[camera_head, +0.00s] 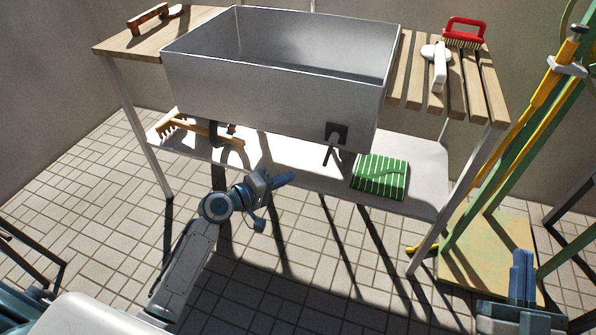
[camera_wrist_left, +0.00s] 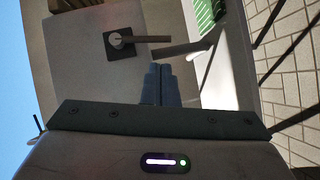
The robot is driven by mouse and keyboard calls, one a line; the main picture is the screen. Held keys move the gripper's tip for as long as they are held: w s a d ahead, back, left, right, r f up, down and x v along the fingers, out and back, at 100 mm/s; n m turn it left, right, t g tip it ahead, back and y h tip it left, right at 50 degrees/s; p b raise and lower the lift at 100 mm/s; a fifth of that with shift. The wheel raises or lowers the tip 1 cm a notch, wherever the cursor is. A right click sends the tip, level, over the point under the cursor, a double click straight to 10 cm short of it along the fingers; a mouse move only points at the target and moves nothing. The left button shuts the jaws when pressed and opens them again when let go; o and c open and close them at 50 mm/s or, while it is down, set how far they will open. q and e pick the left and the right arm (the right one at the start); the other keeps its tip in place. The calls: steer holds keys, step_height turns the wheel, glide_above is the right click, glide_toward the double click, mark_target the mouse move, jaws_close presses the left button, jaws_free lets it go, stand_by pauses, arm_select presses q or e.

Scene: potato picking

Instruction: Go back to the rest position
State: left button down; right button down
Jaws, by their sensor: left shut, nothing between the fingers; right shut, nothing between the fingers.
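My left gripper (camera_head: 284,179) is shut and empty in the head view, in front of the sink table and below the metal basin. Most of the right arm is out of view.
The metal basin (camera_head: 270,95) stands in a table with wooden slats. A green striped sponge (camera_head: 380,177) and a wooden rake-like tool (camera_head: 195,128) lie on the lower shelf. A green and yellow stand (camera_head: 510,160) is at the right.

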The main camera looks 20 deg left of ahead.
arm_select(q)
steer(key=shift+v, duration=1.4)
arm_select(e)
steer(key=shift+f, duration=0.3)
